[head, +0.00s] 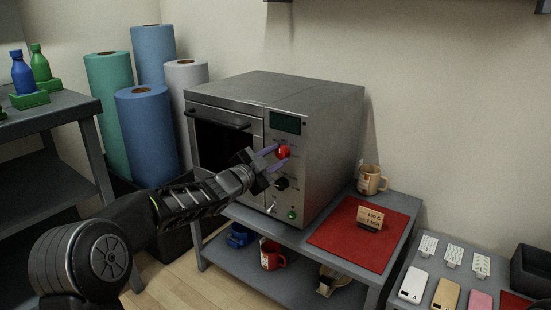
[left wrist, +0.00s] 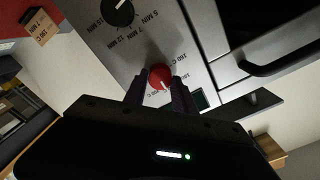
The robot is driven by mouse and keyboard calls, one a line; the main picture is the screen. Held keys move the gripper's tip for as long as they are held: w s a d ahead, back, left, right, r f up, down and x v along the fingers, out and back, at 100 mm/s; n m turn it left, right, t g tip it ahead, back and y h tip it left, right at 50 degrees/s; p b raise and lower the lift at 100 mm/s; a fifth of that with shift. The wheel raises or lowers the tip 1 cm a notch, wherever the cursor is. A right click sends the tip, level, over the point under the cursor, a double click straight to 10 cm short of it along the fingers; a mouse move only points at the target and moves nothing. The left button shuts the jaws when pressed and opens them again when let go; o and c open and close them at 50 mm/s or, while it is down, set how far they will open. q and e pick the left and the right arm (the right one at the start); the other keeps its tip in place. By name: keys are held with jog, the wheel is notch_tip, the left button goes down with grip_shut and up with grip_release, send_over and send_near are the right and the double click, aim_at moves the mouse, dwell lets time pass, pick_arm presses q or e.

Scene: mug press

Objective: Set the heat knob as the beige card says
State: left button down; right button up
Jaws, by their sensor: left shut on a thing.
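The red heat knob (head: 284,152) is on the front panel of the grey press oven (head: 315,130). My left gripper (head: 276,158) is shut on this knob, one finger on each side. In the left wrist view the knob (left wrist: 160,77) sits between the fingertips, its pale pointer toward the bottom of the picture, slightly right. My right gripper is not in view.
A black timer knob (head: 282,184) is below the red knob, with a small lever and green button (head: 292,215) lower down. A beige mug (head: 371,180) stands behind the card. Mugs sit on the shelf below. Colored rolls (head: 145,130) stand left of the oven.

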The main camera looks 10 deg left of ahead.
pick_arm(q)
jog(key=c, duration=1)
grip_release()
jog(key=p+v, duration=0.1)
jog(key=v, duration=0.7)
jog(key=shift+p, duration=0.3)
